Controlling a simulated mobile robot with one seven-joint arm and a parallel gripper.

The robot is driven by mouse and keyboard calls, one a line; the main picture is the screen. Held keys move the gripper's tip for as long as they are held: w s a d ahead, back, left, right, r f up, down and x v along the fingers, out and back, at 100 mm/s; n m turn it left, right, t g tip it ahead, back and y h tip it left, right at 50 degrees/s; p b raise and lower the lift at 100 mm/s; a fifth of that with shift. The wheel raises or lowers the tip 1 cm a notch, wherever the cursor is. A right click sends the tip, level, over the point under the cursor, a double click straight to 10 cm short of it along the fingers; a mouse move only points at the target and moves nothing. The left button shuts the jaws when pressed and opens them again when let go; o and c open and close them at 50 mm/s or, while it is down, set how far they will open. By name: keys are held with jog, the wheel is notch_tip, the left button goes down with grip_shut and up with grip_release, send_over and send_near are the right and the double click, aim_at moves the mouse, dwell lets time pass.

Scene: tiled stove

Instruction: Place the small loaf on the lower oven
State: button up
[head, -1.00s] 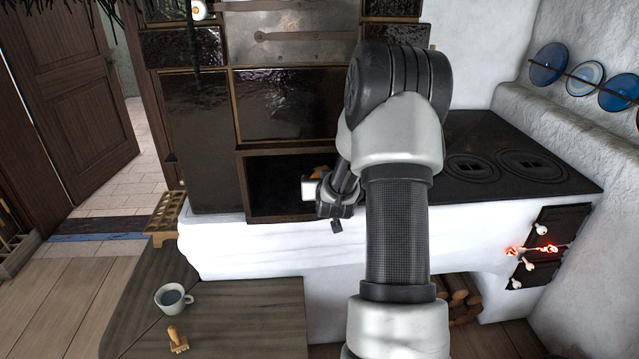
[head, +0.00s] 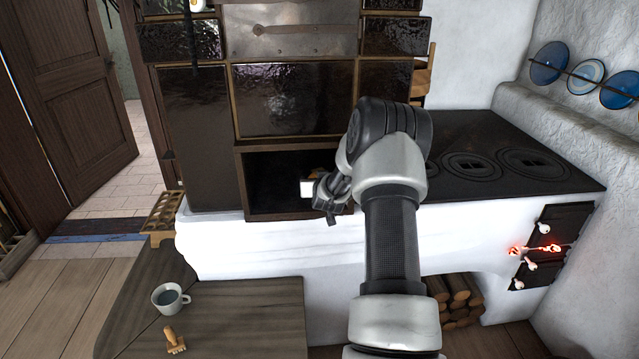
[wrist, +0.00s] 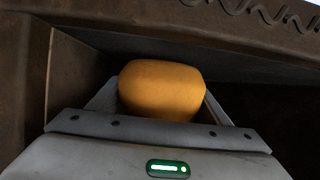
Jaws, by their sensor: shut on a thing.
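The small loaf (wrist: 162,90) is orange-brown and rounded. In the wrist view it sits between the two fingers of my gripper (wrist: 160,95), which is shut on it. In the head view my gripper (head: 322,190) is at the opening of the lower oven (head: 262,180), a dark, framed recess low in the tiled stove. I cannot tell whether the loaf touches the oven floor.
A black stovetop (head: 500,160) with round plates lies right of the oven. The white ledge (head: 270,240) runs below the opening. A mug (head: 168,299) and a wooden stamp-like object (head: 174,341) stand on the wooden bench (head: 240,315). Firewood (head: 458,298) lies below right.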

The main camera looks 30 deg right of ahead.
jog(key=shift+w+d, duration=0.1)
jog(key=shift+w, duration=0.05)
jog(key=shift+f, duration=0.2)
jog(key=o, duration=1)
jog(key=shift+r, duration=0.1)
jog(key=shift+r, duration=0.15)
jog(key=p+v, duration=0.1)
jog(key=v, duration=0.5)
jog(key=p+v, duration=0.1)
jog(key=v, duration=0.5)
jog(key=shift+f, duration=0.25)
